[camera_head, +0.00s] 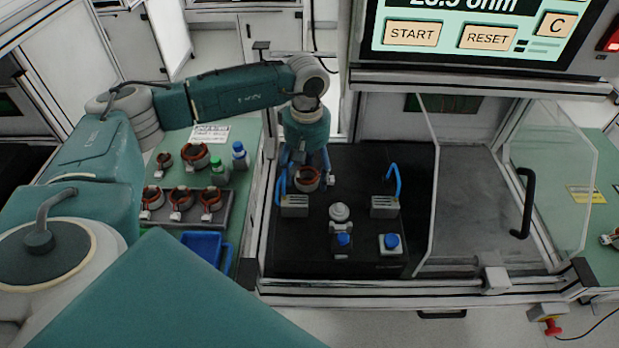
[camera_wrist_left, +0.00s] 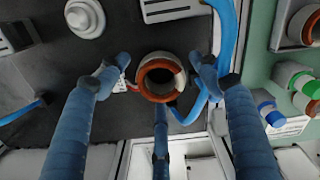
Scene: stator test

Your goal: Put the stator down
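A stator (camera_head: 307,181), a ring with a reddish-brown winding and a pale connector, is at the back left of the black test surface (camera_head: 290,249). It also shows in the left wrist view (camera_wrist_left: 143,90), and appears to rest on the surface. My left gripper (camera_head: 306,165) points down over it with its blue fingers spread around it. In the left wrist view the gripper (camera_wrist_left: 161,80) has small gaps between its two side fingertips and the stator; whether the third finger touches is unclear. My right gripper is not in view.
Grey blocks with blue cables (camera_head: 294,207) (camera_head: 384,207) flank the middle, with a round grey piece (camera_head: 340,212) and blue buttons (camera_head: 391,242) in front. On the green table at left are a tray of stators (camera_head: 223,210), bottles (camera_head: 239,155) and a blue bin (camera_head: 202,247). A clear door stands right.

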